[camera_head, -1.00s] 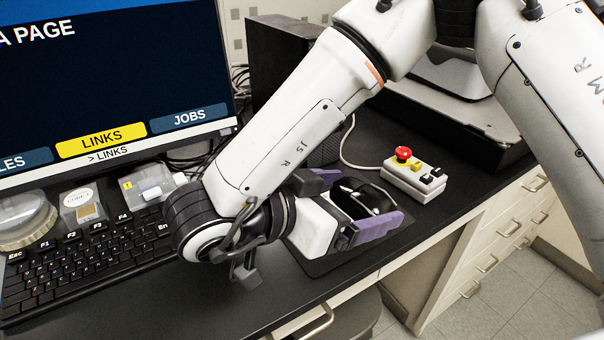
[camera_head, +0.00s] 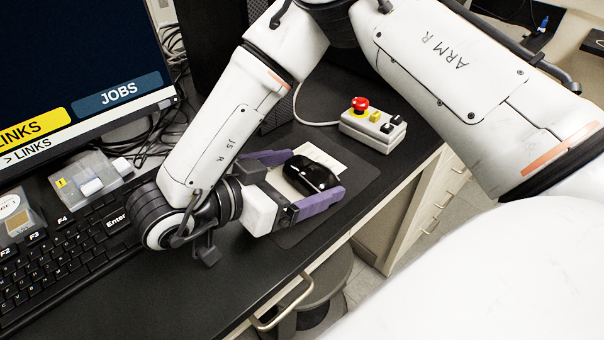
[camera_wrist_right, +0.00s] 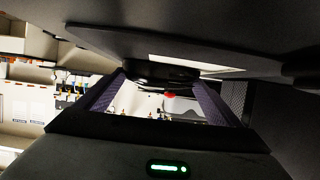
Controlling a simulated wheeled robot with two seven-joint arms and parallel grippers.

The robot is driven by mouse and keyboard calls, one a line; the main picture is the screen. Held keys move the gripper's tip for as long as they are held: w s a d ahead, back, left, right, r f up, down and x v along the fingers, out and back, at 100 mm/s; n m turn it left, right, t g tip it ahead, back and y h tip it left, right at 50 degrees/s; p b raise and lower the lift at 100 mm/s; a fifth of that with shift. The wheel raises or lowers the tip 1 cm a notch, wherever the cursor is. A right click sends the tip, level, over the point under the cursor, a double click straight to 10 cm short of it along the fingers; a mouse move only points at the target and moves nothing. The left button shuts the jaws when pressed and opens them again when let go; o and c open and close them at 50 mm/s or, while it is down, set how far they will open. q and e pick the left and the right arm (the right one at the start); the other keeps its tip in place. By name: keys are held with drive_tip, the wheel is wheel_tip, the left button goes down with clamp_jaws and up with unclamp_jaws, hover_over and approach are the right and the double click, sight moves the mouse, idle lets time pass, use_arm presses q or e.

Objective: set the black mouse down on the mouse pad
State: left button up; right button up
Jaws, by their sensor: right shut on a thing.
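The black mouse (camera_head: 318,168) is between the purple fingers of my right gripper (camera_head: 315,173), which is shut on it. It also shows in the wrist view (camera_wrist_right: 160,73), between the two fingers and close to the dark surface. The dark mouse pad (camera_head: 362,185) lies on the black desk under and around the gripper. In the head view the mouse is over the pad; I cannot tell whether it touches it. My left gripper is not in view.
A pale paper (camera_head: 335,161) lies on the pad, partly hidden by the mouse. A control box (camera_head: 372,130) with a red button stands behind the pad. A keyboard (camera_head: 75,250) and monitor (camera_head: 70,80) are at left. The desk's front edge is close by, with a stool (camera_head: 325,285) below.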

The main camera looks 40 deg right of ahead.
drive_tip(key=shift+f, duration=0.2)
drive_tip(key=o, duration=0.9)
drive_tip(key=shift+r, duration=0.15)
drive_tip(key=shift+a+r, duration=0.15)
drive_tip(key=v, duration=1.1)
drive_tip(key=shift+a+r+b, duration=0.15)
drive_tip(key=shift+a+b, duration=0.2)
